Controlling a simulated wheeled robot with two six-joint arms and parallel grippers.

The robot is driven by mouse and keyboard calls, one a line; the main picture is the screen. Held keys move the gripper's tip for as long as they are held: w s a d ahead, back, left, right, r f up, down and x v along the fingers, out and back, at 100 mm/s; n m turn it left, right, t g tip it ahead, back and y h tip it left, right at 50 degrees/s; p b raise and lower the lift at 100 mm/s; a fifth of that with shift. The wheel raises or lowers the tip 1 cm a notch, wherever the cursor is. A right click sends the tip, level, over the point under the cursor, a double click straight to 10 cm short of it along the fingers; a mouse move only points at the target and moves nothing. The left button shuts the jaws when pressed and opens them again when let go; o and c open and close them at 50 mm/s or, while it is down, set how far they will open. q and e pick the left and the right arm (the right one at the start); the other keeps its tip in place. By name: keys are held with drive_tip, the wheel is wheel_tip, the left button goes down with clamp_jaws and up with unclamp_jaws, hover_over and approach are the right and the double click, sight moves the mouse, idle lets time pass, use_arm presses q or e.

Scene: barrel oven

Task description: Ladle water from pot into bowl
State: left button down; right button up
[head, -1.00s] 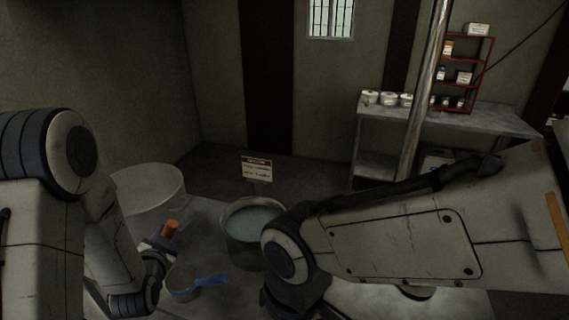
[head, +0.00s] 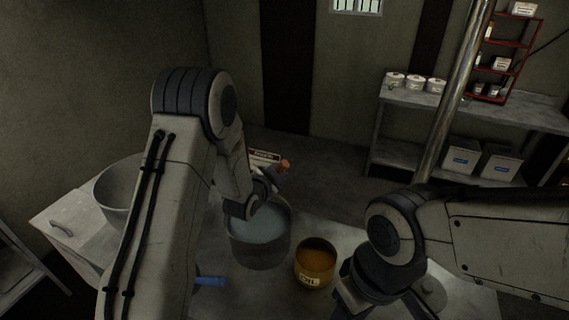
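A metal pot (head: 262,252) of pale blue water stands on the table in the middle of the head view. A large grey bowl (head: 117,192) stands at the left, partly hidden by my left arm. My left gripper (head: 268,185) is over the pot's far rim. An orange handle end (head: 284,165) sticks out of it, seemingly the ladle's; the rest of that tool is hidden by the gripper and arm. The fingers are small and dark. My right gripper (head: 347,300) is low at the right, near the oil container, its fingers unclear.
An orange-filled container marked OIL (head: 314,264) stands right of the pot. A blue handle (head: 210,281) lies in front, its other end hidden by my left arm. A small sign (head: 264,157) is behind the pot. A shelf table (head: 460,108) with tins stands at the back right.

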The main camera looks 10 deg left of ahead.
use_arm(q)
wheel_tip(320, 180, down, 14)
drive_tip(key=b, duration=1.2)
drive_tip(key=shift+w+f+b, duration=0.2)
drive_tip(key=shift+w+b, duration=0.1)
drive_tip(key=shift+b, duration=0.1)
drive_tip(key=shift+r, duration=0.1)
wheel_tip(320, 180, up, 14)
drive_tip(key=p, duration=0.9)
drive_tip(key=shift+r, duration=0.25)
drive_tip(key=shift+d, duration=0.1)
